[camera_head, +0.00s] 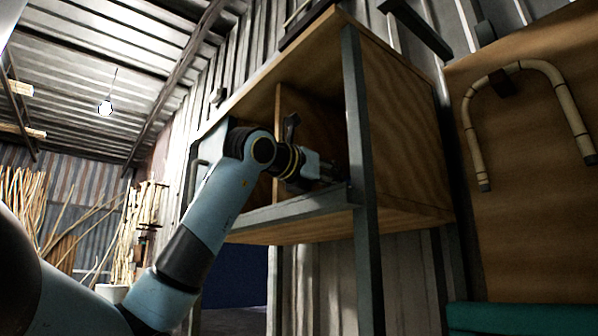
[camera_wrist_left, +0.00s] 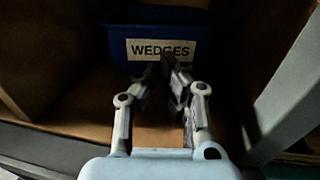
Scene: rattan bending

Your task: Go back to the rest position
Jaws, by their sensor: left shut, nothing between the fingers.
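My left arm comes in from the left in the head view and bends at the wrist in front of an open wooden cabinet (camera_head: 400,130). My left gripper (camera_head: 335,172) reaches into the cabinet's front opening, and its tips are dark and hard to make out there. In the left wrist view the left gripper (camera_wrist_left: 160,72) has its fingers together with nothing seen between them. A blue bin (camera_wrist_left: 190,40) with a label reading WEDGES stands behind the fingertips; I cannot tell whether they touch it. My right gripper is not in view.
The cabinet's grey metal post (camera_head: 358,130) and lower rail (camera_head: 290,208) frame the opening close to my left gripper. A bent rattan piece (camera_head: 520,66) hangs on a wooden board at the right. Rattan poles (camera_head: 70,215) stand at the far left.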

